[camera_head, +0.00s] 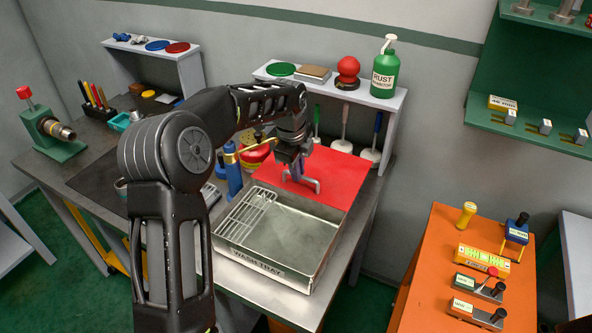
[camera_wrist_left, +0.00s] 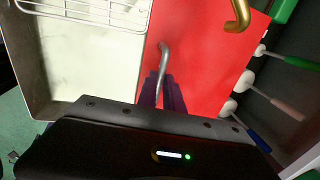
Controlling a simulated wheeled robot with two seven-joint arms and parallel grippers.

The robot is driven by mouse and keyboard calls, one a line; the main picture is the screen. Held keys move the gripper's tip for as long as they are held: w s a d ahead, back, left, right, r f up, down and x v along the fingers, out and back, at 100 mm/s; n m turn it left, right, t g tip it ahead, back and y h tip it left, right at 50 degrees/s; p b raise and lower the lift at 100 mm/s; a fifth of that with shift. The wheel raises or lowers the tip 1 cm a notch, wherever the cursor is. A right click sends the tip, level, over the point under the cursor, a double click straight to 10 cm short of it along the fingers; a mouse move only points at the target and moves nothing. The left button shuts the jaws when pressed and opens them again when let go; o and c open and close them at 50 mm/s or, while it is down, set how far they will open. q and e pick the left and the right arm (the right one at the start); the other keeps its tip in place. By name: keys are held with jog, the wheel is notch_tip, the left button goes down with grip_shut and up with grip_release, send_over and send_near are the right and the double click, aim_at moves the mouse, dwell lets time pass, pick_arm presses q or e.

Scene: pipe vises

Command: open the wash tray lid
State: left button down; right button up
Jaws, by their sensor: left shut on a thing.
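The wash tray (camera_head: 262,261) is an open metal box on the bench, with a wire rack inside at its left. Its red lid (camera_head: 335,167) extends back from the tray's far edge, leaving the inside uncovered. I cannot tell its exact tilt. A grey bar handle (camera_head: 316,184) is on the lid. My left gripper (camera_head: 298,172) is shut on this handle, partly hiding it. In the left wrist view, the purple fingers close around the handle (camera_wrist_left: 163,58) against the red lid (camera_wrist_left: 200,70), with the tray (camera_wrist_left: 42,85) at left. My right gripper is not in view.
A shelf (camera_head: 397,104) behind the lid holds a green rust bottle (camera_head: 385,72) and a red ball-topped item. Brushes hang below it, close to the lid. A blue tool (camera_head: 233,172) stands left of the tray. An orange cart (camera_head: 430,262) is at right.

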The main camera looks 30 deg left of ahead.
pick_arm(q)
jog(key=c, duration=1.5)
grip_release()
jog(key=r, duration=0.2)
jog(key=s+r+b, duration=0.1)
jog(key=r, duration=0.4)
jog(key=shift+s+r, duration=0.25)
jog(key=shift+r, duration=0.1)
